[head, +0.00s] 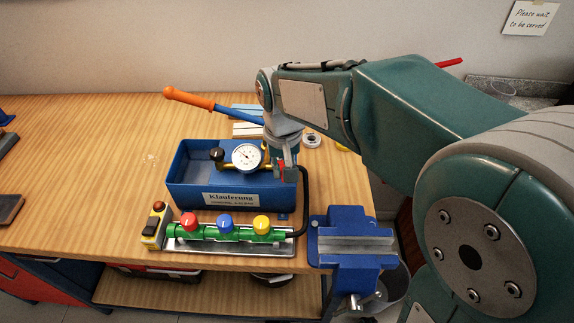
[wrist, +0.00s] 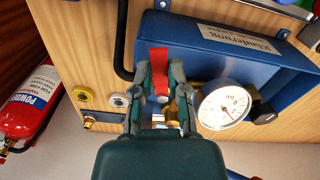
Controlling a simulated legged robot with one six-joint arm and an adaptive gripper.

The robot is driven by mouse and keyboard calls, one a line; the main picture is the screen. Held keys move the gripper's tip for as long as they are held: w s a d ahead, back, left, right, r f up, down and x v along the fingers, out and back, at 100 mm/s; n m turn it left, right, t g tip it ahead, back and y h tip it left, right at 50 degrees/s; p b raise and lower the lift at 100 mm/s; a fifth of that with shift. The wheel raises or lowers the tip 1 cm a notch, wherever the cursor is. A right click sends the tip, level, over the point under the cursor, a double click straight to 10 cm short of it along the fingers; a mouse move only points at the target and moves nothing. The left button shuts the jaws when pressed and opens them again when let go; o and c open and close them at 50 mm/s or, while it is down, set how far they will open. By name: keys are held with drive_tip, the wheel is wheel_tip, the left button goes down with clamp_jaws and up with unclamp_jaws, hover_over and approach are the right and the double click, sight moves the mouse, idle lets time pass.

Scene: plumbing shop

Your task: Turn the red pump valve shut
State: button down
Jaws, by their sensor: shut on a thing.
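The blue pump tank (head: 185,190), labelled Klauferung, stands on the wooden workbench (head: 90,165). A round white pressure gauge (head: 247,156) sits on its brass fitting, and the gauge also shows in the wrist view (wrist: 224,106). The red pump valve lever (wrist: 158,58) is beside the gauge in the wrist view. Its end sticks out past my fingertips, towards the tank. My gripper (wrist: 159,82) is shut on the lever, with one finger on each side. In the head view my gripper (head: 285,163) comes down from above and mostly hides the red lever (head: 281,169).
A green manifold (head: 208,232) with red, blue and yellow knobs lies in front of the tank. A blue vise (head: 350,237) is at the front right. An orange-handled pump lever (head: 190,99) slants behind the tank. A black hose (head: 305,200) runs close beside my gripper.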

drive_tip(key=shift+s+a+m, duration=0.2)
drive_tip(key=shift+a+m, duration=0.25)
drive_tip(key=shift+m, duration=0.65)
drive_tip(key=shift+a, duration=0.1)
drive_tip(key=c, duration=0.6)
unclamp_jaws()
drive_tip(key=shift+c, duration=0.2)
wheel_tip(320, 180, up, 12)
drive_tip(key=shift+a, duration=0.15)
drive_tip(key=shift+w+f, duration=0.1)
drive_tip(key=s+d+f+t, duration=0.2)
drive_tip(key=s+d, duration=0.5)
drive_tip(key=d, duration=0.2)
drive_tip(key=s+d+f+t, duration=0.3)
drive_tip(key=s+d, duration=0.4)
drive_tip(key=d, duration=0.1)
drive_tip(key=shift+s+d+f+t, duration=0.25)
drive_tip(key=shift+d+f+t, duration=0.05)
drive_tip(key=shift+d+f, duration=0.05)
